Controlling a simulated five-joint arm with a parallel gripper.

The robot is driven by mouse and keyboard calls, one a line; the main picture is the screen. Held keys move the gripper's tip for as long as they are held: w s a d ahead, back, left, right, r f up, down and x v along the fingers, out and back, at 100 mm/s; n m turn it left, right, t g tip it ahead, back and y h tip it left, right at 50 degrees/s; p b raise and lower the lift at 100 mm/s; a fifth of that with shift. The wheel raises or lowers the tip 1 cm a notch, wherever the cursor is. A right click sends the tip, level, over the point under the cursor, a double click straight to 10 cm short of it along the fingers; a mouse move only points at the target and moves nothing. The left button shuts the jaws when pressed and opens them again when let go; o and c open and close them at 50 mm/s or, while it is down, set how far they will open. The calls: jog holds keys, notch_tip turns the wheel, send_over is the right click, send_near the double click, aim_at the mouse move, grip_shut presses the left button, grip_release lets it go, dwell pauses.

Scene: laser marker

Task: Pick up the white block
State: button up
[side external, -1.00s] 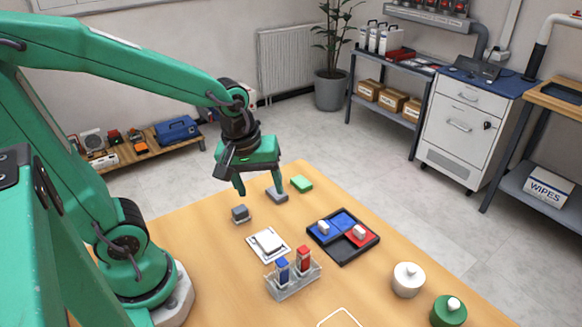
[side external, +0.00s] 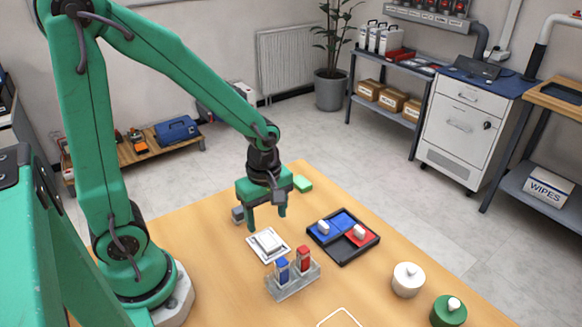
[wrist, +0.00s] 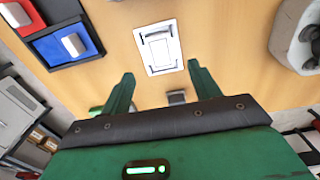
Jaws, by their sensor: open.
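The flat white block (side external: 268,241) lies on a white card with dark outlines (side external: 284,253) on the wooden table. In the wrist view the white block (wrist: 160,50) shows ahead of the fingertips, in the middle of the card. My gripper (side external: 266,221) is open and empty, with its fingers pointing down. It is above the table, just behind the block in the side view, and apart from it. In the wrist view the gap between the fingers (wrist: 161,71) lines up roughly with the block.
A black tray (side external: 343,262) with blue and red compartments, each holding a small pale piece, lies right of the card. A clear rack (side external: 293,286) with blue and red pieces stands in front.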

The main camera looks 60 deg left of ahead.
aim_at(268, 241)
jog(key=shift+f, duration=1)
jog(key=shift+f, duration=0.1)
jog(key=shift+f, duration=2.45)
jog(key=c, duration=1.1)
